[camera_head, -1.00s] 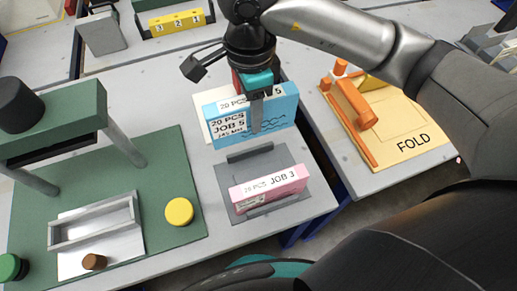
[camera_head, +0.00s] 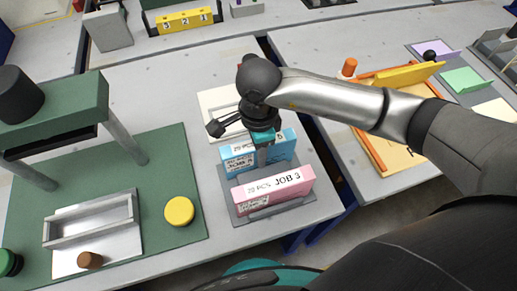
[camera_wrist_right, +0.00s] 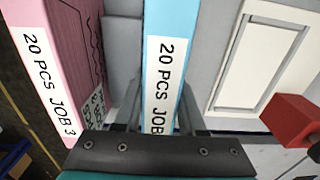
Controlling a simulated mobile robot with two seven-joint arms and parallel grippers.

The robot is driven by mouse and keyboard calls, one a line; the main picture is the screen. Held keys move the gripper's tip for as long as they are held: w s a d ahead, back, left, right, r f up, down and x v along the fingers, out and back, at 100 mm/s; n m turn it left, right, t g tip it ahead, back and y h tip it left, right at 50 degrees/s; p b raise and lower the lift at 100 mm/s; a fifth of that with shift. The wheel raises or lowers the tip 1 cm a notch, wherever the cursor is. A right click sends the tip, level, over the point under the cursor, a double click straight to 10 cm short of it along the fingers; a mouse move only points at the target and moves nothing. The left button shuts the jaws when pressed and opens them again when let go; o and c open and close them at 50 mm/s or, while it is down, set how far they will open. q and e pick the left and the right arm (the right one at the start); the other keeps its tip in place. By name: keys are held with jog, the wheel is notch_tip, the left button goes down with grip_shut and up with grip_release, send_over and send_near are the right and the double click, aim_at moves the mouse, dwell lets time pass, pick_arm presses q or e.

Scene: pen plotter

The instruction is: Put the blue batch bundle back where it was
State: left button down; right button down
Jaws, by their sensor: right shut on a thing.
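The blue batch bundle (camera_head: 240,163), labelled 20 PCS JOB 5, stands upright just behind the pink bundle (camera_head: 285,187), over the grey holder plate (camera_head: 309,200). My right gripper (camera_head: 262,155) is above it, shut on its upper part. In the right wrist view the blue bundle (camera_wrist_right: 171,50) runs between the two fingers (camera_wrist_right: 160,122), with the pink JOB 3 bundle (camera_wrist_right: 62,75) apart on the left. I cannot tell whether the blue bundle's bottom touches the plate; the pink one hides its lower front. My left gripper is not in view.
A white framed tray (camera_head: 212,98) lies empty behind the blue bundle. A green mat (camera_head: 165,240) with a press (camera_head: 60,118), metal tray (camera_head: 120,235) and yellow disc (camera_head: 179,211) is at left. An orange-edged folding board (camera_head: 381,150) is on the right table, across a gap.

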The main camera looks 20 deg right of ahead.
jog(key=shift+f, duration=0.15)
jog(key=shift+c, duration=2.4)
grip_release()
jog(key=shift+r, duration=0.2)
jog(key=shift+r, duration=0.3)
notch_tip(320, 180, up, 12)
jog(key=shift+f+p, duration=0.25)
jog(key=shift+p, duration=0.7)
